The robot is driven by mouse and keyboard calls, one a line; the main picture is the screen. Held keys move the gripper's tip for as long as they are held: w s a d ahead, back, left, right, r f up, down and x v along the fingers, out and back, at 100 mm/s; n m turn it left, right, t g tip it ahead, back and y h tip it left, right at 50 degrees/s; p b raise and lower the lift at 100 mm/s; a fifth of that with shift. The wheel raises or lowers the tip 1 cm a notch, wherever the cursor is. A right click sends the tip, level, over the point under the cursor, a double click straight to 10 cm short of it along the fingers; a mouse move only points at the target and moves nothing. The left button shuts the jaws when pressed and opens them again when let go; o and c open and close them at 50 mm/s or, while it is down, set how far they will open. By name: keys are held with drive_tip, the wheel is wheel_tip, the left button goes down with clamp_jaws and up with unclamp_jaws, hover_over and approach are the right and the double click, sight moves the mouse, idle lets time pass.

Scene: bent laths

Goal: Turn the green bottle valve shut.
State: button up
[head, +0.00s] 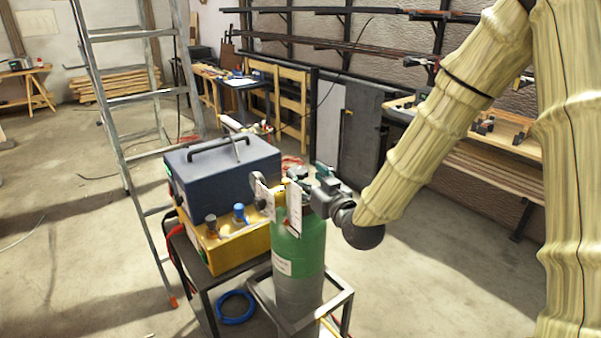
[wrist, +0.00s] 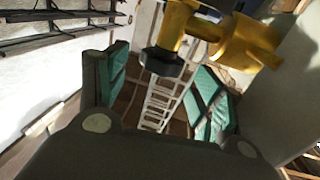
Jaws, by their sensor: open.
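The green bottle (head: 308,252) stands upright in a dark metal frame, with a grey lower part and a white label. Its brass valve (wrist: 205,35) shows at the top of the wrist view, with a dark round knob (wrist: 166,64) on its end. My gripper (head: 308,176) is at the bottle's top, coming in from the right. In the wrist view its teal-padded fingers (wrist: 160,78) are apart, with the knob between them. I cannot tell whether either finger touches the knob. In the head view my gripper and white tags (head: 294,208) hide most of the valve.
A blue case (head: 222,165) on a yellow unit (head: 228,240) stands on a cart close left of the bottle. A stepladder (head: 130,100) is farther left. A blue hose (head: 236,307) lies below. Racks with laths (head: 490,165) line the back right. Floor at right is clear.

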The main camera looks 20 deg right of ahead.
drive_tip(key=v, duration=0.7)
drive_tip(key=shift+s, duration=0.2)
